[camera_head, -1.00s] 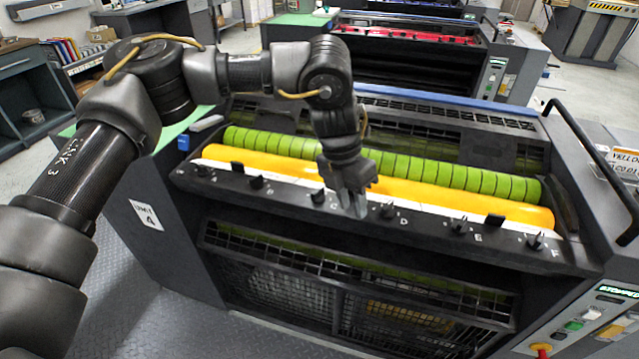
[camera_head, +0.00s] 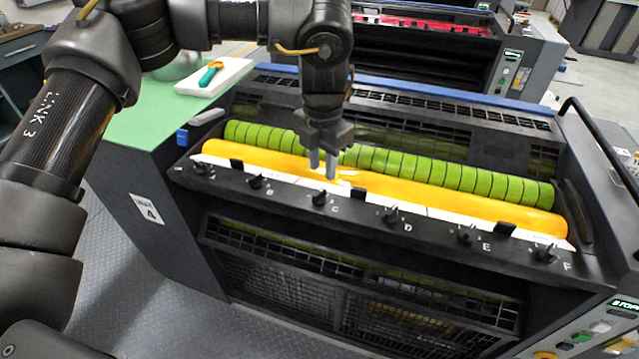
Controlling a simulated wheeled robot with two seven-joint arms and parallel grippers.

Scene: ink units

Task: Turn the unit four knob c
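Unit 4, marked by a white label (camera_head: 147,209), is a dark press with a row of small black knobs along its front ledge, lettered A to F. Knob C (camera_head: 319,198) is a small black knob near the middle of the row, with the letter C to its lower right. It is in plain view and nothing touches it. My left gripper (camera_head: 322,166) points down above and behind knob C, in front of the yellow roller. A gap shows between its two fingers, and nothing is between them. My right gripper is not in view.
Knob B (camera_head: 257,182) and knob D (camera_head: 391,215) flank knob C. Small black blocks (camera_head: 358,194) stand along the ledge's rear edge. A yellow roller (camera_head: 440,195) and a green roller (camera_head: 450,172) lie behind. A black handrail (camera_head: 600,150) rises at the right.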

